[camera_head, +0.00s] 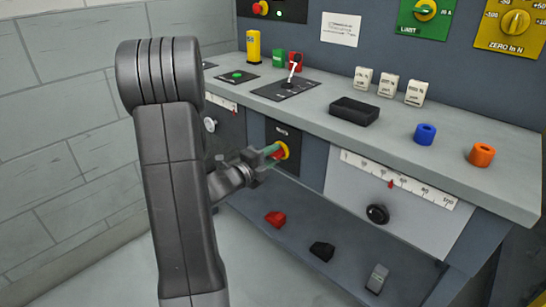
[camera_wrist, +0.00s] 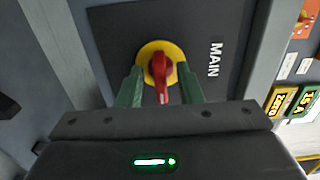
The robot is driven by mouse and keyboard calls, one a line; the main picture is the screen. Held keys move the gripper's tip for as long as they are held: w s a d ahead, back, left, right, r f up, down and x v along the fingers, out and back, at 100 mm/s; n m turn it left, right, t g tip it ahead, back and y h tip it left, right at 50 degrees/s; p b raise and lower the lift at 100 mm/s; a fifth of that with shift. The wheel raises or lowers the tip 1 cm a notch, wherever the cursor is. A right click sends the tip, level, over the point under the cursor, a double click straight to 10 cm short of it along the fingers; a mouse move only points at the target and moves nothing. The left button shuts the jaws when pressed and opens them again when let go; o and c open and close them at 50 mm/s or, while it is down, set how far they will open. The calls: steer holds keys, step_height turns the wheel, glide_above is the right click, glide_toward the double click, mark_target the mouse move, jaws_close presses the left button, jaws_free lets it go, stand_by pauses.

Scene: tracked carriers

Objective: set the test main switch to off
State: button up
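The main switch (camera_wrist: 158,66) is a red handle on a round yellow plate, mounted on a dark panel (camera_wrist: 110,30) with the label MAIN (camera_wrist: 215,60), which appears turned sideways in the wrist view. The handle's long end points toward the bottom of that picture. In the head view the switch (camera_head: 283,150) is on the cabinet front below the worktop, partly hidden by my gripper (camera_head: 268,155). My gripper's green fingers (camera_wrist: 160,88) are open, one on each side of the red handle, with a visible gap on both sides.
A lower shelf (camera_head: 300,268) holds red (camera_head: 275,219) and black (camera_head: 321,251) pieces. A black knob (camera_head: 377,214) sits to the right.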

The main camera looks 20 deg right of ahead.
steer(key=shift+d, duration=0.25)
jaws_close()
